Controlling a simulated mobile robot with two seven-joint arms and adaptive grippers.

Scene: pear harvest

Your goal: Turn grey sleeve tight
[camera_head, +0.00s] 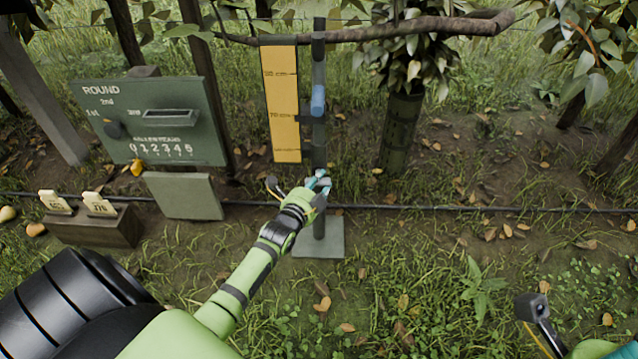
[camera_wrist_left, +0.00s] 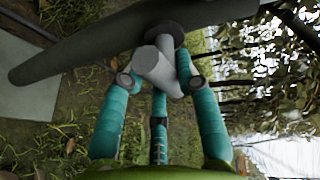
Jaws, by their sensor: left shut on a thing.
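The grey sleeve (camera_wrist_left: 160,66) is a light grey piece with a protruding lobe, set against the dark grey pole in the left wrist view. My left gripper (camera_wrist_left: 160,80) has its teal fingers closed around it. In the head view, the left gripper (camera_head: 320,183) is at the lower part of the upright pole (camera_head: 319,140), and its fingers hide most of the sleeve. A blue piece (camera_head: 318,100) sits higher on the pole. Only a teal edge of my right gripper (camera_head: 630,351) shows at the bottom right corner; its fingers cannot be made out.
A yellow marked board (camera_head: 281,105) hangs left of the pole, under a branch (camera_head: 400,29). The pole stands on a grey base plate (camera_head: 308,249). A green score board (camera_head: 150,122) and a wooden block with cards (camera_head: 92,228) are on the left. A dark hose (camera_head: 450,208) crosses the ground.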

